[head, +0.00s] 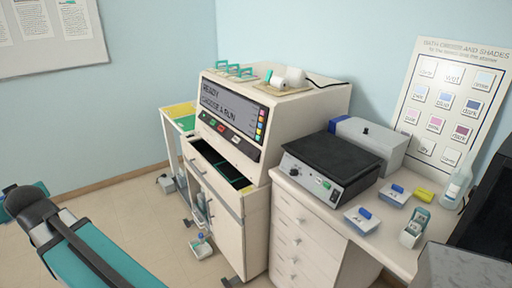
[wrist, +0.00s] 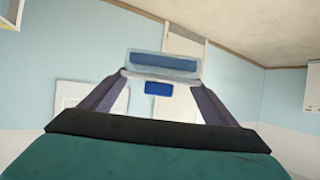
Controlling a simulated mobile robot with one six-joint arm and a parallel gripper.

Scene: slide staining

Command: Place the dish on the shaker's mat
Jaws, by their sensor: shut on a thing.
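In the wrist view my gripper (wrist: 160,80) is shut on a dish (wrist: 163,62). The dish looks pale and translucent, with a dark blue band inside and a blue tab below it, between the two dark fingers. My gripper and the dish cannot be made out in the head view; my arm shows at lower left, well apart from the shaker.
A grey box with a blue end (head: 370,140) stands behind the shaker. Right of it are white pads with blue pieces (head: 362,226), a slide holder (head: 413,232) and a bottle (head: 455,188). The staining machine (head: 265,120) stands at left, its drawer open.

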